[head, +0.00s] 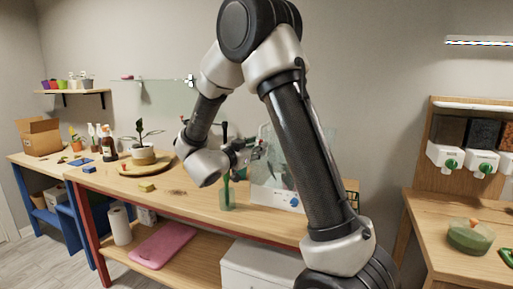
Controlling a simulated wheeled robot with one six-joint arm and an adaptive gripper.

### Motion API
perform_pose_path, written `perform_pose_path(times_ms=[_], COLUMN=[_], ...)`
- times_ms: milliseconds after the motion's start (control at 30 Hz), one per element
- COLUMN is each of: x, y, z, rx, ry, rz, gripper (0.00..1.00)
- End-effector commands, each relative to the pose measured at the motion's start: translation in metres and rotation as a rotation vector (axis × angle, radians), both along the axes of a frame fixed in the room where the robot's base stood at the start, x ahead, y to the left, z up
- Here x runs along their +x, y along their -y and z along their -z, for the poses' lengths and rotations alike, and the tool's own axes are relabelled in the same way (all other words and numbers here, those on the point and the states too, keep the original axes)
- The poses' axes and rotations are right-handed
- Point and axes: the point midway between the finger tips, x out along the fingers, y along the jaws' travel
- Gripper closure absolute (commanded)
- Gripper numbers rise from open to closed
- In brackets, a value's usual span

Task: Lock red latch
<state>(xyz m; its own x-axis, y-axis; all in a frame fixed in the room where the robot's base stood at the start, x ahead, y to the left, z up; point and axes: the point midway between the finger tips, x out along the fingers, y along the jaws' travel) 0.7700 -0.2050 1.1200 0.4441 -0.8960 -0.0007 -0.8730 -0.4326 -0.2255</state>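My gripper (248,153) is at the end of my arm over the middle of the workbench. It points right, toward a clear-walled case (295,160) with a white base (272,198) and a blue knob (294,201). The gripper is small and dark here, and I cannot tell whether its fingers are open or whether they touch the case. I cannot make out a red latch for certain. My arm covers the right part of the case.
A green-tinted clear vessel (227,197) with a green stem stands just below my gripper. A yellow block (146,187) lies near the front edge. The bench front between them is mostly clear.

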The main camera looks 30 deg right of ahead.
Motion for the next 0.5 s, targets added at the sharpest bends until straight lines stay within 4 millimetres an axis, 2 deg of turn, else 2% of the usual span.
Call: perform_pose_path(times_ms=[100,367,500], x=[0.003,0.0037,0.0036], y=[0.0063,0.0071,0.0071], z=[-0.0003,-0.0002,-0.0002], rx=[-0.001,-0.002,-0.002], ry=[0.0,0.0,0.0], rz=[0.0,-0.001,-0.001], gripper=[0.66,0.68,0.94])
